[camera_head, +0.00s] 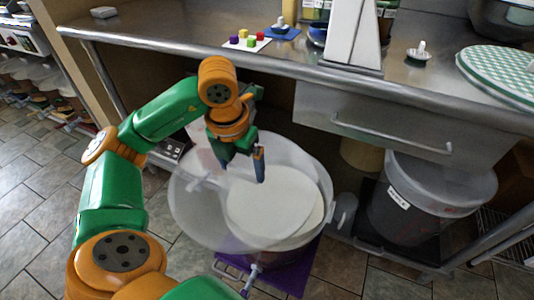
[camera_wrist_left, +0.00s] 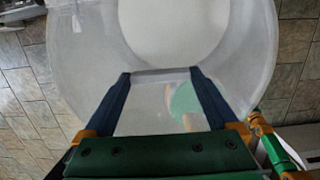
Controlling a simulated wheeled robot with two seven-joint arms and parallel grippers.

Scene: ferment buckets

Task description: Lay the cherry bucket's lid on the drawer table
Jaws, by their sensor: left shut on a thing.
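My left gripper (camera_head: 258,165) is shut on a large translucent round lid (camera_head: 195,215). The lid is tilted above an open bucket on a purple mat and partly covers it. Pale round contents (camera_head: 270,203) show in the bucket. In the left wrist view the fingers (camera_wrist_left: 160,80) straddle a clear part of the lid (camera_wrist_left: 255,60), and the pale disc shows beyond; the exact grip is hard to make out. The drawer table (camera_head: 190,40) is a steel worktop behind the bucket, with a closed drawer (camera_head: 385,125). My right gripper is not in view.
On the table are a white card with coloured cubes (camera_head: 245,41), a white wedge-shaped stand (camera_head: 352,40), a small knobbed dish (camera_head: 419,54) and a green checked round piece (camera_head: 500,72). A lidded grey bucket (camera_head: 415,205) stands under the table. Worktop around the small dish is bare.

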